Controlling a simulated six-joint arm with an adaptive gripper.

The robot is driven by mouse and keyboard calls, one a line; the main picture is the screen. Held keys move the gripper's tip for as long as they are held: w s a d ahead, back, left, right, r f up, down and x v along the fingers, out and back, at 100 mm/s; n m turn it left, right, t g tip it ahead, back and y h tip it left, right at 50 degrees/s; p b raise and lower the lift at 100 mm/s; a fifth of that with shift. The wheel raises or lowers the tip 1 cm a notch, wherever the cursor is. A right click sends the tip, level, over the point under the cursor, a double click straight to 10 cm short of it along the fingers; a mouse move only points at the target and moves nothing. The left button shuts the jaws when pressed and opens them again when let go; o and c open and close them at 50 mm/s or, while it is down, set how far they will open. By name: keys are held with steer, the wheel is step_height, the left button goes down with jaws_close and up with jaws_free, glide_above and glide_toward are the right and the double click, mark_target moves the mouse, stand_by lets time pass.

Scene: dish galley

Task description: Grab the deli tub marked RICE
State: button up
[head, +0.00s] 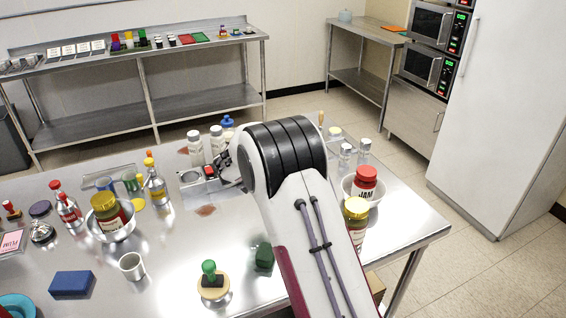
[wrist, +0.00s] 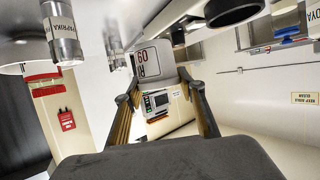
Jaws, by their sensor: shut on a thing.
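In the wrist view a grey tub (wrist: 152,62) sits between the tips of my gripper (wrist: 158,88). Its lettering is turned and partly readable as "RI" and "60"; the rest is hidden or too small. The two fingers touch the tub's sides, so my gripper is shut on it. In the head view my gripper (head: 229,172) is partly hidden behind my arm, over the far middle of the steel table (head: 170,235). I cannot make out the tub clearly there.
Shakers (head: 195,150) and a blue-capped bottle (head: 228,122) stand close by at the back. A paprika shaker (wrist: 62,40) shows in the wrist view. The front left holds a metal cup (head: 132,266).

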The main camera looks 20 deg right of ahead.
steer(key=shift+r, duration=0.75)
